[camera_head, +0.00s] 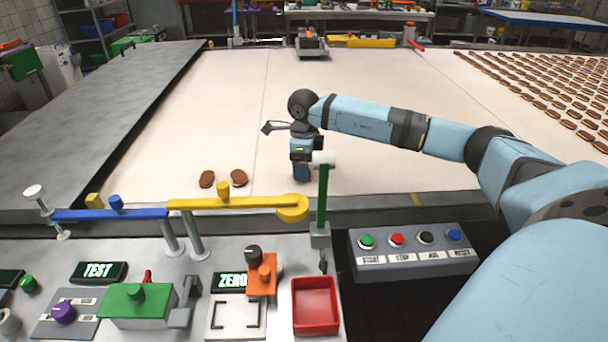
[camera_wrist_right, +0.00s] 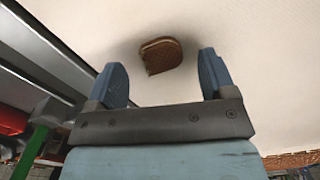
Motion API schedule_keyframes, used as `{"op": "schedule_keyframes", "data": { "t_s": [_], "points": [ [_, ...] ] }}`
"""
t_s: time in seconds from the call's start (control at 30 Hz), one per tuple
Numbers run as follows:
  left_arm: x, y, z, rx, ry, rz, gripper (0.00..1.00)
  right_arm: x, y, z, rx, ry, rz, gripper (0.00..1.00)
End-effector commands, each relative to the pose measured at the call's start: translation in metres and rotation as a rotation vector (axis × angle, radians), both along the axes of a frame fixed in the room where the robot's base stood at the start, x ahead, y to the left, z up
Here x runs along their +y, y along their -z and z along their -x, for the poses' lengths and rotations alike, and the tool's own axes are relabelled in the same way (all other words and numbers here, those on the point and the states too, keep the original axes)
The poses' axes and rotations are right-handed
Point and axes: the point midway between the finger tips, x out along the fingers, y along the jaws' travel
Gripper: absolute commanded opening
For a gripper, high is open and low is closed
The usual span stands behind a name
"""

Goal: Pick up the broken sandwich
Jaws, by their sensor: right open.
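A brown sandwich (camera_wrist_right: 161,55) with a jagged, broken-looking left edge lies on the pale belt in the right wrist view, ahead of and between the two fingers. My right gripper (camera_wrist_right: 161,72) is open and empty, with clear gaps beside the sandwich. In the head view my right gripper (camera_head: 301,172) points down at the belt near its front edge. I cannot make out the broken sandwich there; the gripper may hide it. Two brown sandwiches, a left one (camera_head: 207,179) and a right one (camera_head: 239,177), lie to the gripper's left. My left gripper is not in view.
The wide pale belt (camera_head: 230,110) is mostly clear. Many sandwiches (camera_head: 545,90) lie in rows at the right. A yellow bar (camera_head: 240,203) and a blue bar (camera_head: 110,215) run along the front. A red tray (camera_head: 315,306) and a button box (camera_head: 410,246) stand nearer.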

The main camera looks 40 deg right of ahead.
Motion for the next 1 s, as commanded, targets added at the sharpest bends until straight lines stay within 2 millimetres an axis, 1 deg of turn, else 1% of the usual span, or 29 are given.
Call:
{"op": "schedule_keyframes", "data": {
  "t_s": [0.03,0.1,0.3,0.33,0.37,0.4,0.47,0.5,0.53,0.57,0.87,1.0],
  "points": [
    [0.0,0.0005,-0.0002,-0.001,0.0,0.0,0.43,-0.0001,0.008,0.0005,0.002,0.0,0.0,0.77],
    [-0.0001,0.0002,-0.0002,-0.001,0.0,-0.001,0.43,-0.0002,0.0136,0.0002,0.001,0.0,0.001,0.77],
    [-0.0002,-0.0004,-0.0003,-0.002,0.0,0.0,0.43,-0.0003,0.0147,0.0001,-0.001,0.0,0.001,0.77],
    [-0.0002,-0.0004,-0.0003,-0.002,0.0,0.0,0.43,-0.0003,0.0147,0.0001,-0.001,0.0,0.001,0.75],
    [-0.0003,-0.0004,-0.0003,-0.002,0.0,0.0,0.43,-0.0003,0.0146,0.0001,-0.001,0.0,0.001,0.68],
    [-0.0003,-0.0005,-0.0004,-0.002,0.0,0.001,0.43,-0.0003,0.0146,0.0001,-0.001,0.0,0.001,0.58],
    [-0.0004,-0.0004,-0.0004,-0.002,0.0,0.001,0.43,-0.0003,0.0145,0.0001,-0.001,0.0,0.001,0.45],
    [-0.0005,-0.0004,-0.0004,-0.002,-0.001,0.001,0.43,-0.0003,0.0145,0.0001,-0.001,0.0,0.001,0.35],
    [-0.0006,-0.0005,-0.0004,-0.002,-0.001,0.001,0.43,-0.0003,0.0145,0.0001,-0.001,0.0,0.001,0.29],
    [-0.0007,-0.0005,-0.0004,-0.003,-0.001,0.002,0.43,-0.0003,0.0144,0.0001,-0.001,0.0,0.001,0.25],
    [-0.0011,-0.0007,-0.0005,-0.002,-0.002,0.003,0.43,-0.0003,0.0142,0.0001,-0.001,0.001,0.001,0.24],
    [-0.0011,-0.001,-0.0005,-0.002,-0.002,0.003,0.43,-0.0003,0.0106,-0.0001,-0.001,0.001,0.001,0.24]
  ]
}}
